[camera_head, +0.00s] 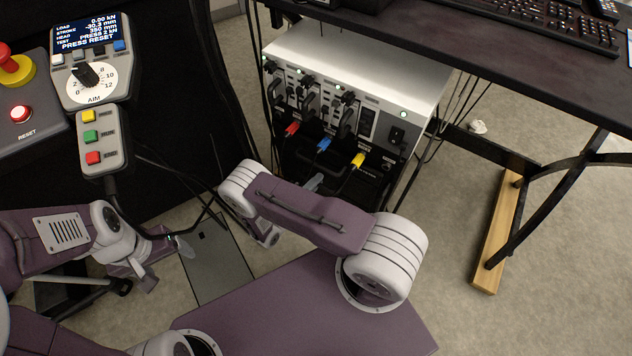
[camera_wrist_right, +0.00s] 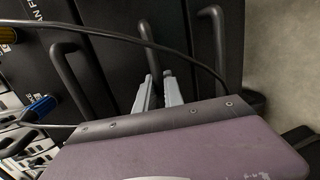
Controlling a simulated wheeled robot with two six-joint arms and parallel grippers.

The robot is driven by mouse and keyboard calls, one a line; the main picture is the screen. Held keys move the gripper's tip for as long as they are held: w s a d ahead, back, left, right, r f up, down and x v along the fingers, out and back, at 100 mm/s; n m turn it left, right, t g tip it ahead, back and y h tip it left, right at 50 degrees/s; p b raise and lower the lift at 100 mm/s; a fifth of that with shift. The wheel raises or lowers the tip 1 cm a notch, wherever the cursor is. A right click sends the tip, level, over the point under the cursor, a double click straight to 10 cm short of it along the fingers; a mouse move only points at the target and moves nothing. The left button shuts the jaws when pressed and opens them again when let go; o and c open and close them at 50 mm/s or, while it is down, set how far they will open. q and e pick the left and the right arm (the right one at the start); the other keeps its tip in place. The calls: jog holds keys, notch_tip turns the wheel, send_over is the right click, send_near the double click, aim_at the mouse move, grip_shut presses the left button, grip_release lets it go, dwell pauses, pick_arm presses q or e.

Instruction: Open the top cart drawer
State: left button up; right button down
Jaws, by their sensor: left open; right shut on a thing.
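The cart (camera_head: 437,92) stands under the desk, with a white top and a front of connectors. Its black drawer fronts lie below, partly hidden behind my right arm. In the right wrist view, several dark bar handles show side by side: one at left (camera_wrist_right: 82,78), a middle one (camera_wrist_right: 150,40) and one at right (camera_wrist_right: 217,40). My right gripper (camera_wrist_right: 157,92) is shut on the middle handle, one finger on each side of its end. In the head view the right gripper (camera_head: 314,182) is mostly hidden by its arm. My left gripper (camera_head: 163,258) is open and empty, low at left, away from the cart.
Red, blue and yellow plugs (camera_head: 323,144) stick out above the drawers, and a black cable (camera_wrist_right: 120,38) crosses the drawer fronts. The desk (camera_head: 430,32) overhangs the cart. A wooden desk foot (camera_head: 497,235) lies at right. A control panel (camera_head: 92,75) is at upper left.

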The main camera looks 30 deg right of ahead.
dwell(0.6)
pick_arm(q)
jog(key=shift+f+b, duration=0.5)
jog(key=shift+f, duration=0.05)
pick_arm(e)
jog(key=s+f+v, duration=0.1)
jog(key=f+v, duration=0.2)
jog(key=v, duration=1.3)
jog(key=shift+s+a+f, duration=0.2)
jog(key=shift+s+f, duration=0.05)
jog(key=shift+s, duration=0.05)
jog(key=c, duration=1.5)
grip_release()
jog(key=shift+o, duration=0.2)
pick_arm(q)
jog(key=shift+a, duration=0.1)
pick_arm(e)
jog(key=shift+a, duration=0.1)
